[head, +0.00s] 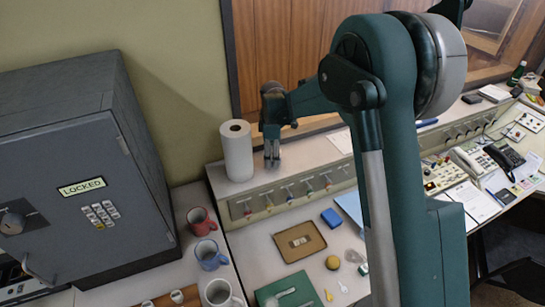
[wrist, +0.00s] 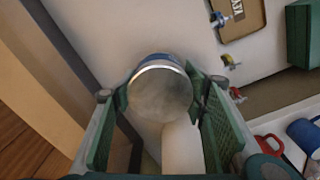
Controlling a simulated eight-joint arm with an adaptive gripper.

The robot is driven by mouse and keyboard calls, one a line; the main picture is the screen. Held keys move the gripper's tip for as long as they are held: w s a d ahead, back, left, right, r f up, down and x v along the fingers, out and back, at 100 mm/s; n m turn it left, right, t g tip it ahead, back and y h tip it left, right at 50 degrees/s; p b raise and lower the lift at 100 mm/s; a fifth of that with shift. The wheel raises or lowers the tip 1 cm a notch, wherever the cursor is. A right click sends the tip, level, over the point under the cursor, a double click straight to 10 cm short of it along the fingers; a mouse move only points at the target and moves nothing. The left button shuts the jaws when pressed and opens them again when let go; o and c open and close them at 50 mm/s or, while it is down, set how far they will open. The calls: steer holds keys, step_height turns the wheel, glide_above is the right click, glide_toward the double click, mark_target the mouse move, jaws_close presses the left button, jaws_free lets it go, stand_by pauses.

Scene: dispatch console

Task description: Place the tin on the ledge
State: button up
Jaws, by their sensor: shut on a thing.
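The tin (wrist: 160,92) shows in the wrist view as a round grey metal end with a blue side. It sits between the green finger pads of my gripper (wrist: 160,105), which is shut on it. In the head view my gripper (head: 272,158) points down over the pale ledge (head: 318,153) on top of the console, just right of the paper towel roll. The tin is hard to make out there between the fingers. I cannot tell whether its underside touches the ledge.
The white paper towel roll (head: 236,151) stands close left of my gripper; it also shows in the wrist view (wrist: 182,148). Several coloured switches (head: 290,194) line the console front. A wooden panel (head: 275,55) rises behind.

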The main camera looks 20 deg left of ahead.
steer(key=shift+f, duration=0.15)
steer(key=o, duration=1)
step_height(320, 180, up, 12)
steer(key=shift+r+b, duration=0.2)
steer(key=shift+b, duration=0.15)
stand_by(0.7)
